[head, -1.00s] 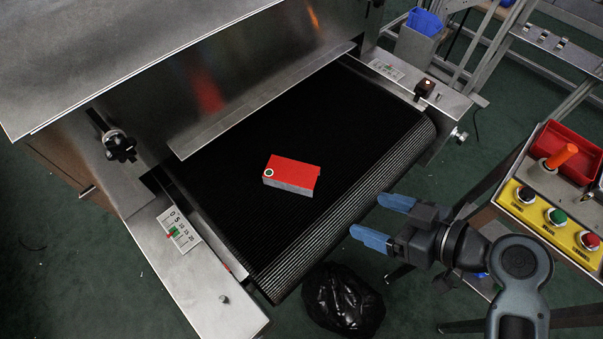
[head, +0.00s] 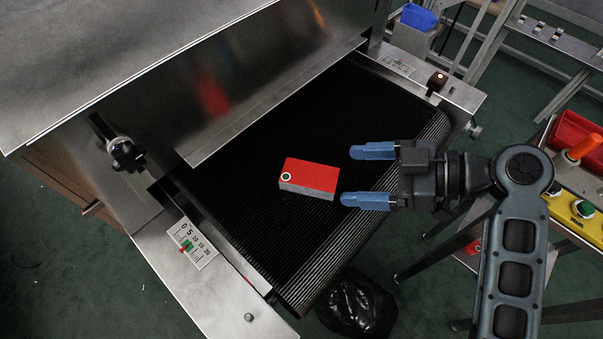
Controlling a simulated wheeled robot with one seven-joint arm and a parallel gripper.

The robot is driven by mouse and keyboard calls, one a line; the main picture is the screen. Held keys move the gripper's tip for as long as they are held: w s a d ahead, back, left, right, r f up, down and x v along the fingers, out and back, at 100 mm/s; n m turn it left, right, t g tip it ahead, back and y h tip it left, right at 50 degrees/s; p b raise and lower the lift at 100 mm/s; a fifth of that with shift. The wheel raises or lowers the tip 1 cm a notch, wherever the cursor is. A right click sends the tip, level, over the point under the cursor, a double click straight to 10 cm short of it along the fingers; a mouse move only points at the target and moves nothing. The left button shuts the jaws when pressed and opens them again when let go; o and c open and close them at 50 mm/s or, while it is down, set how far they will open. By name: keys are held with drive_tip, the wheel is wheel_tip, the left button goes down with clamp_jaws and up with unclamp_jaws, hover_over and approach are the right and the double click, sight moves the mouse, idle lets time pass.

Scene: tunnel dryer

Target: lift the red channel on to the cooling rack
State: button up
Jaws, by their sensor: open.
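The red channel (head: 312,173) is a small block with a red top, grey side and a round white-and-dark mark at its left corner. It lies on the black conveyor belt (head: 265,160), in front of the dryer's mouth. My gripper (head: 358,176) has two blue fingertips, spread apart and pointing left. It is over the right part of the belt, to the right of the channel, with nothing between the fingers. The lower fingertip is close to the channel's right end in the picture; I cannot tell their height difference. I cannot make out the cooling rack for certain.
The dryer's metal hood (head: 130,60) overhangs the belt's back. A metal side rail (head: 215,270) with a scale runs at the left. A control box with a yellow panel (head: 574,213) stands at the right. A black bag (head: 357,305) is below the belt. A grey metal frame (head: 555,45) is upper right.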

sight(319, 176)
drive_tip(key=shift+p+x, duration=0.4)
drive_tip(key=shift+x, duration=3.2)
drive_tip(key=shift+s, duration=0.15)
drive_tip(key=shift+c, duration=0.5)
